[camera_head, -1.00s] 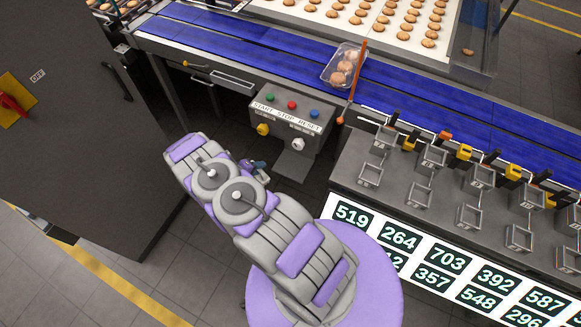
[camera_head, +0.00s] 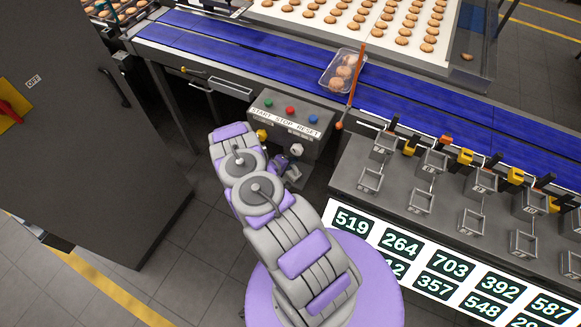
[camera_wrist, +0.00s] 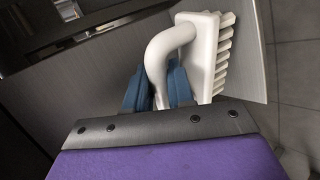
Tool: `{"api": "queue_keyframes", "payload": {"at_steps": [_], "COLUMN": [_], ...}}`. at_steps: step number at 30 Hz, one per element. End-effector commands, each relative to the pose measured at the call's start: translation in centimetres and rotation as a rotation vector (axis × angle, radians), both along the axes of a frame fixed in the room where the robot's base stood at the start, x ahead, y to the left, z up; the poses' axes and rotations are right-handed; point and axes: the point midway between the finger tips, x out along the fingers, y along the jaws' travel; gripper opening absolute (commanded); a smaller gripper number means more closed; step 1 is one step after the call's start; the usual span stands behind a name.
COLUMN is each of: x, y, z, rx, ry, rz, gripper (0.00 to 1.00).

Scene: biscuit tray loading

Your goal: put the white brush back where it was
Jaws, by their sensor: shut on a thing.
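The white brush (camera_wrist: 207,48) shows in the wrist view, with its curved handle on the left and its bristles pointing right. My gripper (camera_wrist: 158,85) is shut on the brush's handle between its blue fingers. In the head view my gripper (camera_head: 285,165) is small beside my arm, low in front of the control box, and the brush cannot be made out there. A dark edge and a grey panel lie behind the brush in the wrist view.
The control box (camera_head: 290,118) with coloured buttons and knobs stands just beyond my arm. The blue conveyor (camera_head: 420,98) carries a clear tray (camera_head: 328,82) of biscuits. The weighing bench (camera_head: 400,207) is to the right. A dark cabinet (camera_head: 75,150) stands on the left; tiled floor between is clear.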

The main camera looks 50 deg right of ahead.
Motion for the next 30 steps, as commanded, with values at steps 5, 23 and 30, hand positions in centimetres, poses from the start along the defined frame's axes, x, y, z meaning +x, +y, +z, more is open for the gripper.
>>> {"api": "queue_keyframes", "payload": {"at_steps": [5,23,30], "x": [0.2,0.1,0.1], "y": [0.0,0.1,0.2], "z": [-2.4,-2.4,-2.5], "rx": [-0.002,0.001,0.002], "ry": [-0.002,0.0,0.0], "rz": [0.002,0.002,0.003], "gripper": [0.0,0.48,0.48]}}
